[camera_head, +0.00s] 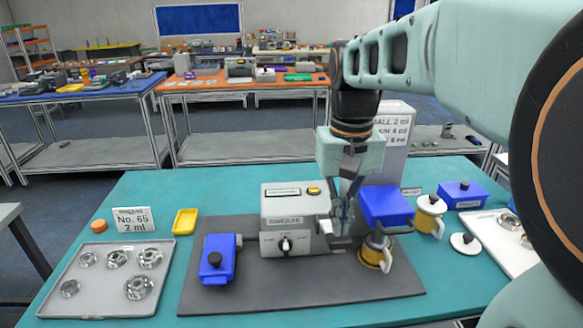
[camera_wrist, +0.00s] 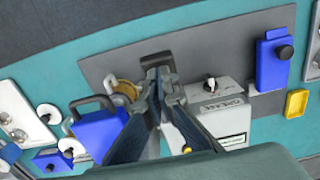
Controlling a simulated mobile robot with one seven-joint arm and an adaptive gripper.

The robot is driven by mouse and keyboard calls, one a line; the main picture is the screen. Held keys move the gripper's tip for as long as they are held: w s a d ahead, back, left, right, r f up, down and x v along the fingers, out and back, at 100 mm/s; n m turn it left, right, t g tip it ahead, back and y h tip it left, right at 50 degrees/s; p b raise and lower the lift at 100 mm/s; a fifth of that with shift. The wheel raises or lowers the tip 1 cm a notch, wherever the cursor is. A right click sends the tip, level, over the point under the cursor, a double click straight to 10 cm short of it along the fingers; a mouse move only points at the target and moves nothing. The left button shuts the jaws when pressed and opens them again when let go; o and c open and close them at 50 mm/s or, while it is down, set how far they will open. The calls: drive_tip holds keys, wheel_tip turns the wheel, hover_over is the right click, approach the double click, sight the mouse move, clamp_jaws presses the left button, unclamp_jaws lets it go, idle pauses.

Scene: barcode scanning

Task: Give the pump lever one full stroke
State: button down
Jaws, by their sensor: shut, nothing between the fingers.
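The grey grease machine (camera_head: 295,208) stands on the dark mat, with a selector knob (camera_head: 286,244) on its front. At its right side a dark grey bar (camera_head: 340,243), which looks like the pump lever, sticks out toward the front. In the wrist view this bar (camera_wrist: 157,60) shows just beyond my fingertips. My gripper (camera_head: 345,222) is shut with nothing held, pointing down right by the bar; I cannot tell whether it touches. A blue block (camera_head: 388,203) is right of my gripper. A brass-coloured cup (camera_head: 375,253) stands below it, also in the wrist view (camera_wrist: 126,88).
A blue box with a black knob (camera_head: 217,260) lies left on the mat (camera_head: 300,288). A tray (camera_head: 90,258) with several metal parts is farther left, near a yellow dish (camera_head: 185,221). A yellow-white mug (camera_head: 429,218) and another blue box (camera_head: 462,193) stand right. The mat's front is clear.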

drive_tip(key=shift+f+b, duration=2.45)
drive_tip(key=shift+f, duration=1.55)
wheel_tip(320, 180, up, 9)
drive_tip(key=p, duration=0.7)
drive_tip(key=shift+f+p, duration=0.15)
drive_tip(key=shift+p, duration=0.15)
wheel_tip(320, 180, up, 4)
drive_tip(key=p, duration=0.3)
drive_tip(key=shift+p, duration=0.35)
